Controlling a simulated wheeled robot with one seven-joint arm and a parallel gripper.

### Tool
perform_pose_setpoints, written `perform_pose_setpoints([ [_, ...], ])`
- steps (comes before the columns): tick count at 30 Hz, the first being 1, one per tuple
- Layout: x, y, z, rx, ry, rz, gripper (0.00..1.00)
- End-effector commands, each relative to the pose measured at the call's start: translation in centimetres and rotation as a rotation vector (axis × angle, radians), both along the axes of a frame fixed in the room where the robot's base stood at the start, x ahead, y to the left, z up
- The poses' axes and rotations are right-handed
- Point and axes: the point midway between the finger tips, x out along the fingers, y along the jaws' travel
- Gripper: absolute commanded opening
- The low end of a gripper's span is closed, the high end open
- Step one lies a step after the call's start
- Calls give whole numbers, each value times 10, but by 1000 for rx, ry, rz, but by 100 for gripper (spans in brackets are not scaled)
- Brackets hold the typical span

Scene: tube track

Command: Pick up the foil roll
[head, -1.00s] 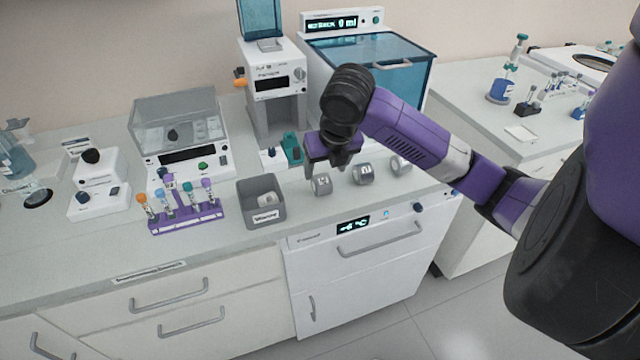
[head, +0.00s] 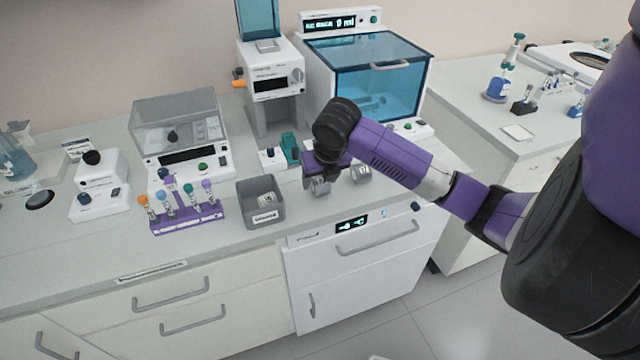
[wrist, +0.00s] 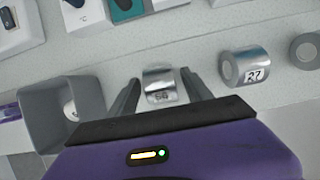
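Several silver foil rolls lie on the bench. One roll (wrist: 159,88), its number hard to read, sits between the fingers of my gripper (wrist: 160,78) in the wrist view. A gap shows on each side of it, so the gripper is open. In the head view, my gripper (head: 318,180) is low over this roll and partly covers it. A second roll (wrist: 245,68), labelled 27, lies just to the right; it also shows in the head view (head: 361,173). A third roll (wrist: 306,51) is farther right in the wrist view, hidden behind my arm in the head view.
A grey bin (head: 262,213) with a roll inside stands left of my gripper. A purple rack (head: 187,220) of tubes is farther left. A teal-and-white device (head: 290,150) and machines stand behind. The bench's front edge is close in front.

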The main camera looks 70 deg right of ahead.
Motion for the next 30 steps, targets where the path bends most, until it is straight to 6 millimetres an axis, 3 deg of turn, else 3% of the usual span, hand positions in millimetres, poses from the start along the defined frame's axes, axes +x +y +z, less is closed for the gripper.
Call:
perform_pose_setpoints([
  [1,0,0,0,0,0,0,46],
  [8,0,0,0,0,0,0,1],
  [20,0,0,7,-1,-2,0,0],
  [26,1,-1,31,-4,-2,2,0],
  [30,1,-1,63,-7,-3,3,0],
])
